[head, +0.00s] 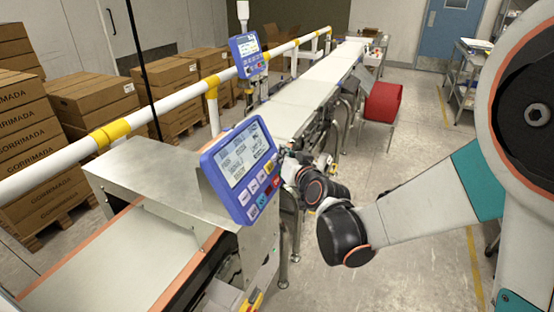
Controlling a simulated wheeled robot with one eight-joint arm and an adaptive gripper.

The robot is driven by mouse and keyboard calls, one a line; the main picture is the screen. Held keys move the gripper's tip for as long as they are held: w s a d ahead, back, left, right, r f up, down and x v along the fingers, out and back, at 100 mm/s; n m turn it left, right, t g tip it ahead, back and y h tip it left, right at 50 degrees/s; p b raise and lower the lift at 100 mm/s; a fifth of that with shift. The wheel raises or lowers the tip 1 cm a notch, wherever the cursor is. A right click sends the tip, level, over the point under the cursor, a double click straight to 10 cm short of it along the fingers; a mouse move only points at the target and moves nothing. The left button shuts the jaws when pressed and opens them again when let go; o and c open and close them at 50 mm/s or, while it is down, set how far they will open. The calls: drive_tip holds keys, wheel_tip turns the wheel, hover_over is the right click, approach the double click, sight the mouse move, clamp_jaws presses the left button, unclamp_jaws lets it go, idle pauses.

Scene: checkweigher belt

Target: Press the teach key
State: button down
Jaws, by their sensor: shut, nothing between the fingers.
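A blue control panel (207,165) with a lit screen (246,160) stands tilted on the steel cabinet near the middle of the head view. Below its screen are several small keys (253,187), mostly pale, with a yellow, a red and a cyan one among them. Their labels are too small to read, so I cannot tell which is the teach key. My gripper (284,164) is small and dark at the panel's right edge, close to the keys. It is shut and empty. Whether its tips touch the panel cannot be told.
A pale conveyor belt (300,98) runs to the back, with a second blue panel (246,50) beside it. A white and yellow rail (170,113) runs behind. Stacked cartons (105,98) stand left.

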drive_tip(key=shift+d+r, duration=0.1)
drive_tip(key=shift+d, duration=0.05)
drive_tip(key=shift+s+d+r, duration=0.25)
drive_tip(key=shift+s+d, duration=0.05)
drive_tip(key=shift+d, duration=0.25)
drive_tip(key=shift+s+d+r+p, duration=0.3)
drive_tip(key=shift+d+r, duration=0.1)
drive_tip(key=shift+d, duration=0.3)
drive_tip(key=shift+s+d+r+p, duration=0.2)
drive_tip(key=shift+d+r+p, duration=0.15)
drive_tip(key=shift+d, duration=0.3)
drive_tip(key=shift+s+d+r+p, duration=0.3)
drive_tip(key=shift+d+r, duration=0.1)
drive_tip(key=shift+d, duration=0.3)
drive_tip(key=s+d+r+p, duration=0.1)
drive_tip(key=d+r+p, duration=0.1)
drive_tip(key=d, duration=0.3)
drive_tip(key=shift+s+r, duration=0.35)
